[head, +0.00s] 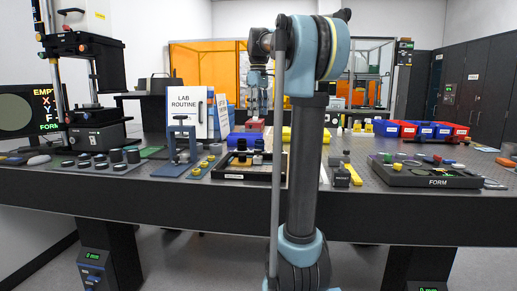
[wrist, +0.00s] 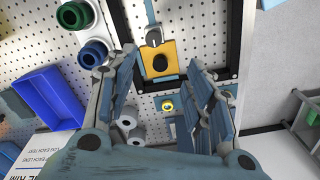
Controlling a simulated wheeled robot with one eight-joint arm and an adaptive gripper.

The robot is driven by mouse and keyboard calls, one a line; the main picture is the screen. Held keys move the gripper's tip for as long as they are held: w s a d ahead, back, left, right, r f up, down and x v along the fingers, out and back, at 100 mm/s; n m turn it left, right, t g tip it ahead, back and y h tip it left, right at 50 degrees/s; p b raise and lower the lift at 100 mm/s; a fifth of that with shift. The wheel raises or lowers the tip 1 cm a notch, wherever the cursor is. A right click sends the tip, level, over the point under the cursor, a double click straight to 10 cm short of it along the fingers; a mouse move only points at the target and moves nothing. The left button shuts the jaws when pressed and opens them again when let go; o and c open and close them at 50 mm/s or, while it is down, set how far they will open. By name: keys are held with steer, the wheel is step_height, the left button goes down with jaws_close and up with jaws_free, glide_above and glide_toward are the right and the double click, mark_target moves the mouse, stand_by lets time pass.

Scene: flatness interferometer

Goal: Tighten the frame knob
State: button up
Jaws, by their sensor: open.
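I cannot tell for sure which part is the frame knob. In the wrist view a dark frame (wrist: 243,50) runs along the right side. A rod with a rounded silver end (wrist: 154,38) meets the block's top edge. A small brass round part (wrist: 168,105) sits below the block. My gripper (wrist: 160,57) is open and empty, its fingers either side of the yellow block in the picture.
A blue bin (wrist: 48,97) and green and blue round parts (wrist: 74,15) lie left in the wrist view.

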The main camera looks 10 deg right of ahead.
steer(key=w, duration=0.2)
glide_toward(258, 150)
steer(key=f, duration=0.8)
steer(key=shift+w+f, duration=0.25)
steer(key=shift+f, duration=0.05)
steer(key=shift+c, duration=0.3)
steer(key=c, duration=1)
